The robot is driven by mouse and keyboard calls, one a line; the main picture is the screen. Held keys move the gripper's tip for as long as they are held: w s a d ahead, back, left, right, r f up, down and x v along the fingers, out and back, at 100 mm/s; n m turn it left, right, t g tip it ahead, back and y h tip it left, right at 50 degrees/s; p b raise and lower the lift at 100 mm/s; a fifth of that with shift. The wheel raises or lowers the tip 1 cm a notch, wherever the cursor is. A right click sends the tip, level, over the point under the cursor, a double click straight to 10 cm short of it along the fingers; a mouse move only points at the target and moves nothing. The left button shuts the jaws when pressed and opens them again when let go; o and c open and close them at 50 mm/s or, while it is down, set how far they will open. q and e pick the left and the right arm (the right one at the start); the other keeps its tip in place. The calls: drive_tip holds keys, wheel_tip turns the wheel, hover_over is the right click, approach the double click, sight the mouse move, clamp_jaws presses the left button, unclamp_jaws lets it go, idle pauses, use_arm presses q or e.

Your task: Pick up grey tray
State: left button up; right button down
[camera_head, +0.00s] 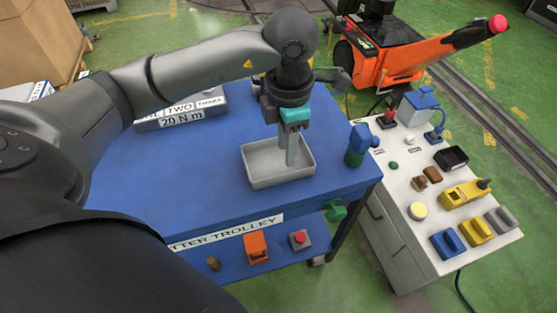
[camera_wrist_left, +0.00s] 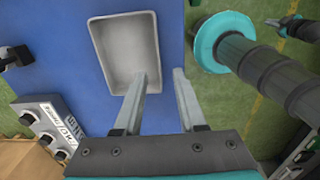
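The grey tray (camera_head: 262,181) is a shallow, empty rectangular tray on the blue trolley top. It also shows in the left wrist view (camera_wrist_left: 122,48). My left gripper (camera_head: 292,150) comes down from above at the tray's far right part. In the left wrist view my left gripper (camera_wrist_left: 160,74) has its two fingers apart, with one finger over the tray's inside and the other outside it, over the blue top. The tray's rim lies between them. I cannot tell whether either finger touches it. My right gripper does not show clearly in either view.
A grey box marked 20 Nm (camera_head: 182,108) stands behind left on the blue trolley (camera_head: 215,190). A blue and green fixture (camera_head: 358,146) is right of the tray. A white bench (camera_head: 395,190) with several small items stands at the right. The blue top left of the tray is clear.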

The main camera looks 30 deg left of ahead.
sight(285, 172)
use_arm(q)
wheel_tip(285, 172, down, 3)
drive_tip(key=shift+f, duration=0.65)
wheel_tip(285, 172, down, 5)
drive_tip(key=shift+a+r+b, duration=0.15)
drive_tip(key=shift+b, duration=0.5)
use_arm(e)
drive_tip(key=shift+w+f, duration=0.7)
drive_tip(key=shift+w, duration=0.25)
use_arm(q)
drive_tip(key=shift+c, duration=0.2)
clamp_jaws()
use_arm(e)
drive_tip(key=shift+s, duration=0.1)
use_arm(q)
drive_tip(key=shift+r, duration=0.1)
